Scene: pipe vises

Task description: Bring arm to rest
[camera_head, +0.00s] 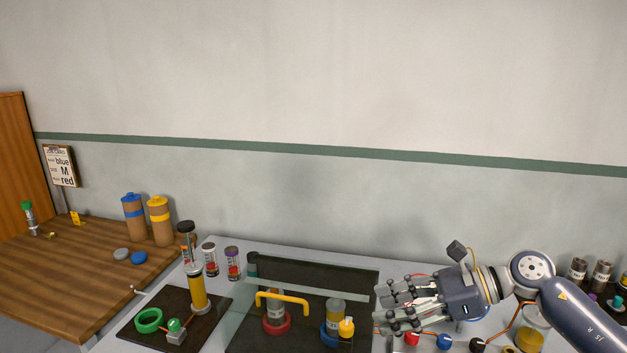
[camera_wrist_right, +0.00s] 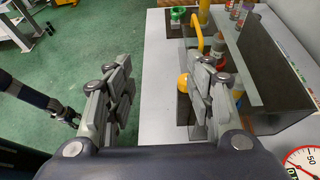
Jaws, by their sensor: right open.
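My right gripper (camera_head: 388,311) comes in from the right in the head view and hovers over the grey workbench (camera_head: 230,246), pointing left. Its fingers are apart and empty, and it also shows open in the right wrist view (camera_wrist_right: 160,100). In the head view it is just right of the dark transparent case (camera_head: 360,270), without clear contact. In the right wrist view another gripper (camera_wrist_right: 68,117), apparently my left, hangs at the left edge over the green floor. It is small and its jaws are unclear.
Inside the case area stand a yellow handle (camera_head: 282,297) and a yellow-knobbed cylinder (camera_head: 335,312). A dark board (camera_head: 150,308) holds a green ring (camera_head: 148,320) and a yellow cylinder (camera_head: 197,290). Red (camera_head: 411,338) and blue (camera_head: 444,342) knobs sit below my right gripper.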

